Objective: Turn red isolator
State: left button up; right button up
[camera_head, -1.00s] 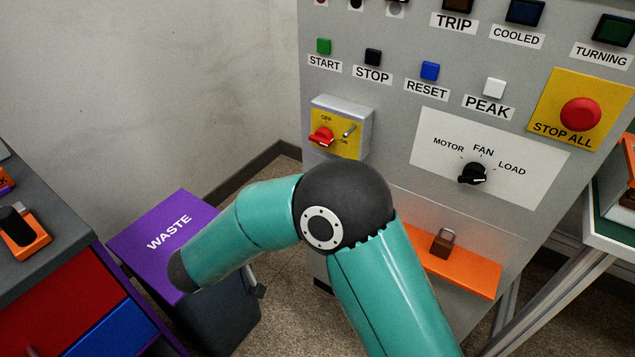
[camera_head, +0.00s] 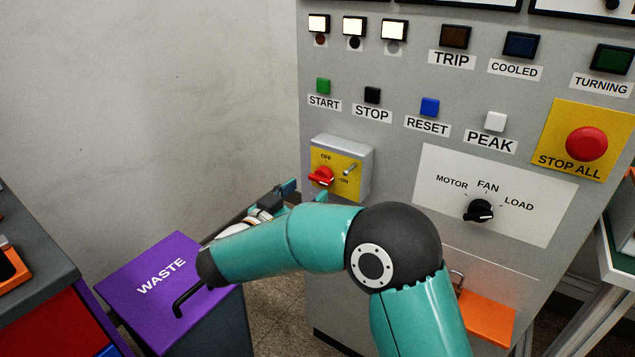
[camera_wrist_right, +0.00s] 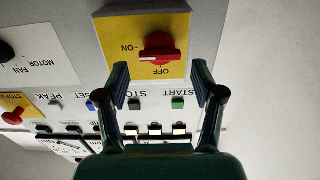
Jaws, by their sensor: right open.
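The red isolator (camera_head: 321,176) is a red knob on a yellow plate, on a grey box on the panel's left side. OFF is marked above it and ON to its right. In the right wrist view the isolator (camera_wrist_right: 160,50) appears upside down, its bar lying sideways. My right gripper (camera_head: 304,193) is open and empty, just below and left of the box in the head view. In the wrist view the open fingers (camera_wrist_right: 162,84) stand apart on either side below the knob, not touching it. My left gripper is out of view.
A black selector (camera_head: 479,210) and red STOP ALL button (camera_head: 586,144) are farther right. A purple WASTE bin (camera_head: 140,262) stands below left. An orange shelf (camera_head: 487,318) is partly behind my arm.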

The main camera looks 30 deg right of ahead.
aim_at(317, 182)
jog(key=x, duration=0.5)
jog(key=c, duration=0.9)
jog(key=shift+c, duration=0.2)
